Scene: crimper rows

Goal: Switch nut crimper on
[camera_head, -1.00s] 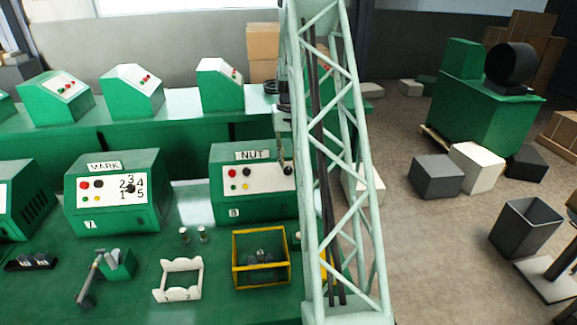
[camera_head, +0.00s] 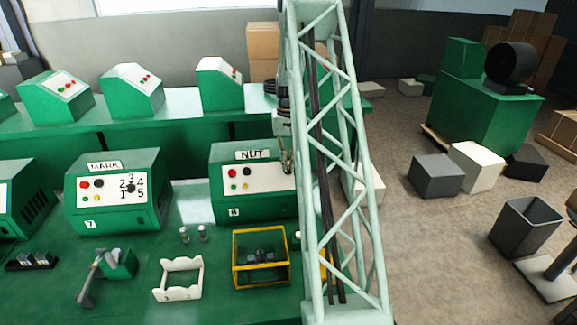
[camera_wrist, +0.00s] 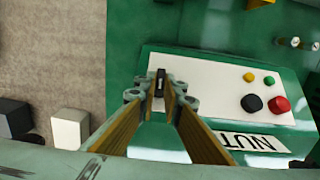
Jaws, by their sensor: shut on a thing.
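The nut crimper is the green box (camera_head: 228,205) labelled NUT, with a white front panel (camera_head: 260,184). In the head view its panel has red, black, yellow and green buttons at its left. Its black rotary knob (camera_wrist: 160,77), with a white mark, shows between my fingertips in the wrist view. My gripper (camera_wrist: 161,98) is shut on this knob, at the panel end away from the buttons. In the head view my gripper (camera_head: 287,165) is at the panel's right side and hides the knob. My own lattice column hides the box's right side.
The MARK machine (camera_head: 110,205) stands left of the nut crimper. On the green bench in front are a yellow-framed bin (camera_head: 235,262), a white numbered holder (camera_head: 167,292) and two small metal cylinders. More green machines stand on the row behind.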

